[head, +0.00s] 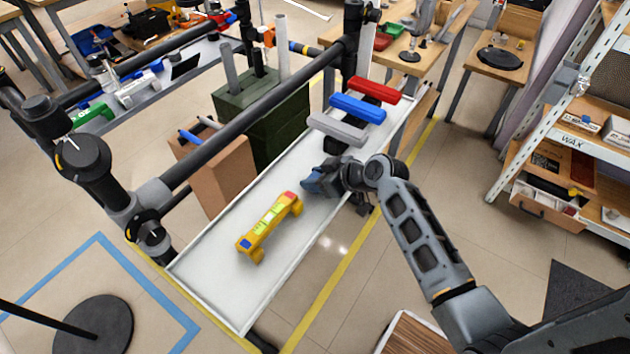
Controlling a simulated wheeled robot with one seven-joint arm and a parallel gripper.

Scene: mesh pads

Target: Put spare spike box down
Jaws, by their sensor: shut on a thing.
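My gripper (332,176) is low over the white tray-like bench top (205,265), at its right side. It is shut on a small dark blue box-like thing (313,182), which looks like the spare spike box. The gripper hides part of it. I cannot tell whether the box touches the surface.
A yellow tool (268,228) with red and blue ends lies nearer on the bench. Red (375,90), blue (357,108) and grey (337,129) bars lie behind the gripper. A black rail (265,115) runs along the left. Bare surface lies between the gripper and the yellow tool.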

